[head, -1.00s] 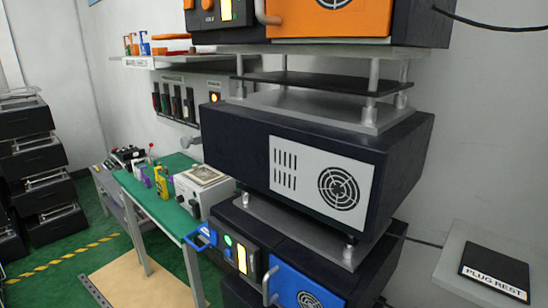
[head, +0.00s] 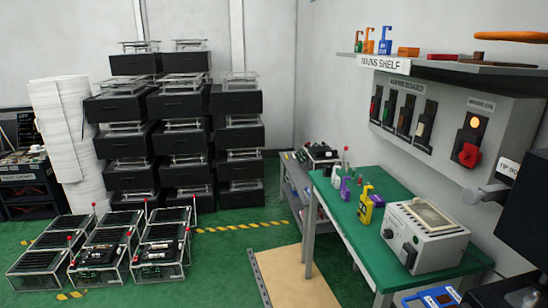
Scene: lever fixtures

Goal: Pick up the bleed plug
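I cannot make out which thing is the bleed plug. Small items stand on the green bench (head: 336,205): a yellow and black tool (head: 368,206), a purple item (head: 345,190) and a thin red-topped item (head: 345,157). No readable label names any of them as the plug. The black plate marked PLUG REST is out of view now. My gripper is not in view.
A grey box with a dial (head: 425,236) sits on the bench. Above are a wall board with a red knob (head: 466,155) and the MAINS SHELF (head: 430,68). Black stacked units (head: 185,145) stand behind low clear-framed racks (head: 160,250).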

